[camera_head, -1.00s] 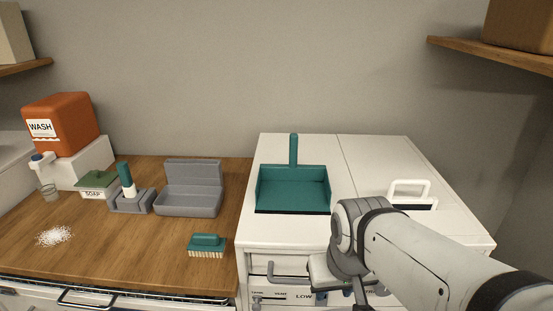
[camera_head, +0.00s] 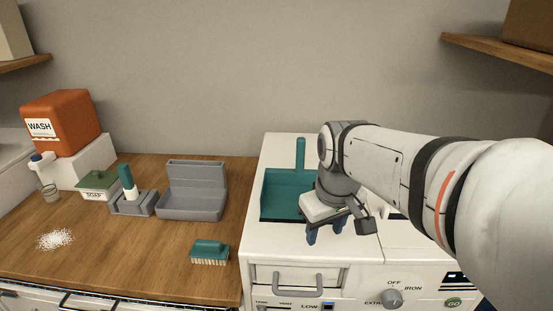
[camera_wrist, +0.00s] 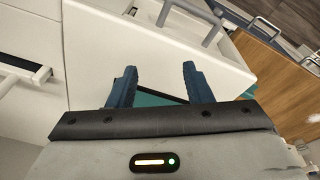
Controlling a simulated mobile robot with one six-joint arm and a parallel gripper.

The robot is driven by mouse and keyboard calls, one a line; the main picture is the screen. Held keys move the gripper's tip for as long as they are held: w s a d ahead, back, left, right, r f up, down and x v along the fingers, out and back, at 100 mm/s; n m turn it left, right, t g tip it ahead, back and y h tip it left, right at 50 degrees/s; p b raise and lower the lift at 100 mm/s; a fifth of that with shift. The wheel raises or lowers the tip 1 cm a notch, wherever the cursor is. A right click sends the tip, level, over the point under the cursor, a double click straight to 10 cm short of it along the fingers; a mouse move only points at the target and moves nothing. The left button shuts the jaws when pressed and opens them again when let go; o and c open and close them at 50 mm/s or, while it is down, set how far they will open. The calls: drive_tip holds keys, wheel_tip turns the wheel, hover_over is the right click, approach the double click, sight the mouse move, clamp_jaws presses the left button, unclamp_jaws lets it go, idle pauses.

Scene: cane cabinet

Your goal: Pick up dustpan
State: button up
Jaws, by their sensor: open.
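The teal dustpan (camera_head: 280,190) lies on the white machine top, its handle pointing up toward the back wall. My gripper (camera_head: 326,232) is over the machine top at the dustpan's front right, fingers pointing down, and hides the pan's right part. In the wrist view my gripper's two blue fingers (camera_wrist: 157,88) are apart with nothing held between them. A strip of the teal dustpan (camera_wrist: 150,99) shows between and behind the fingers there. I cannot tell the exact height of the fingertips above the surface.
A wooden counter (camera_head: 115,243) adjoins on the left, with a teal brush (camera_head: 209,250), a grey open box (camera_head: 192,205), a soap box (camera_head: 98,186) and white powder (camera_head: 55,239). A shelf (camera_head: 495,50) juts out at the upper right. The machine's front has a drawer handle (camera_head: 292,291) and a knob (camera_head: 391,298).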

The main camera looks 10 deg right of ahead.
drive_tip(key=w+r+n+g+p, duration=0.1)
drive_tip(key=w+r+n+p, duration=0.2)
drive_tip(key=w+r+n, duration=0.6)
wheel_tip(320, 180, up, 5)
drive_tip(key=n+g+p, duration=0.1)
drive_tip(key=n+p, duration=0.2)
hover_over(301, 138)
drive_tip(key=shift+s+a+r, duration=0.1)
drive_tip(key=shift+a, duration=0.15)
drive_tip(key=shift+w, duration=0.2)
drive_tip(key=shift+f, duration=0.45)
drive_tip(key=f, duration=0.6)
drive_tip(key=shift+d+f+p, duration=0.3)
drive_tip(key=shift+f+p, duration=0.05)
drive_tip(key=shift+f, duration=0.05)
drive_tip(key=shift+c, duration=0.3)
clamp_jaws()
